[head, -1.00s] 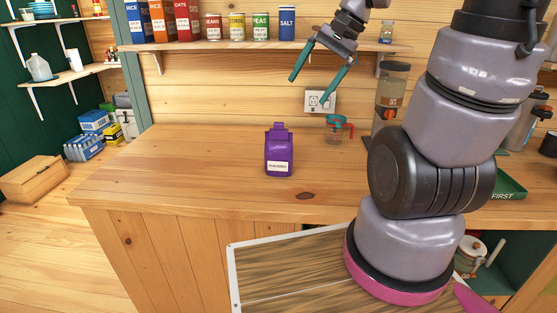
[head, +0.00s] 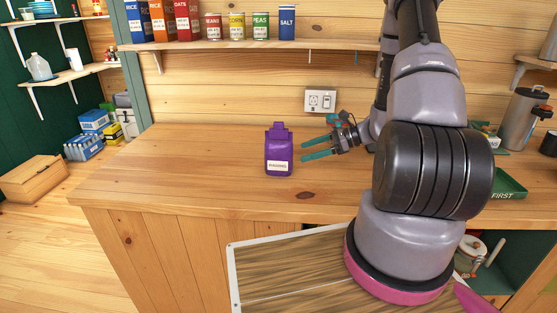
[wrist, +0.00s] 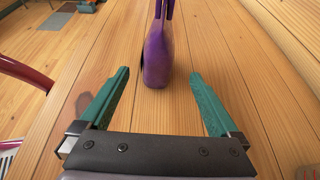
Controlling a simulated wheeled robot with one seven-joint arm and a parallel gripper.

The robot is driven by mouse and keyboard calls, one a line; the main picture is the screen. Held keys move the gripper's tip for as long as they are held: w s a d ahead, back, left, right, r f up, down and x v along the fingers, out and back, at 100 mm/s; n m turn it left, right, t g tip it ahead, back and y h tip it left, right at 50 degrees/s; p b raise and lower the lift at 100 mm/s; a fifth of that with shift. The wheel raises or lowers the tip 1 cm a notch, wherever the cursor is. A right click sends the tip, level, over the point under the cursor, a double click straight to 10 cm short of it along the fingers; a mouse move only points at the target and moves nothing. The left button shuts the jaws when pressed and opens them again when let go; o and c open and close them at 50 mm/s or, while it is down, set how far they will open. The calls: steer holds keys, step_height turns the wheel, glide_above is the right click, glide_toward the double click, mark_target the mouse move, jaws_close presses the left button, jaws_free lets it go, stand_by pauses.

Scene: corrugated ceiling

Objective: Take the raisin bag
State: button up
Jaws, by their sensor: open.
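The raisin bag (head: 279,152) is purple with a white label and stands upright on the wooden counter. It also shows in the wrist view (wrist: 157,58), at the top middle, its upper part cut off by the frame edge. My gripper (head: 303,151) is open, with two teal fingers pointing left toward the bag, just to its right. In the wrist view my gripper (wrist: 158,75) has its fingers spread wide. The bag stands at or just beyond the fingertips, roughly centred between them, and the fingers do not close on it.
The wooden counter (head: 170,165) is clear left of the bag. A shelf (head: 230,45) with boxes and cans runs along the wall above. A wall socket (head: 320,101) sits behind my gripper. A green tray (head: 508,187) and a metal canister (head: 524,118) are at the right.

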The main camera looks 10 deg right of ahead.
mark_target(278, 160)
steer(key=shift+w+a+f, duration=0.1)
steer(key=shift+f, duration=0.25)
steer(key=x, duration=0.4)
steer(key=shift+w+a+f, duration=0.1)
steer(key=shift+a, duration=0.15)
steer(key=x, duration=0.5)
steer(key=shift+a, duration=0.5)
jaws_close()
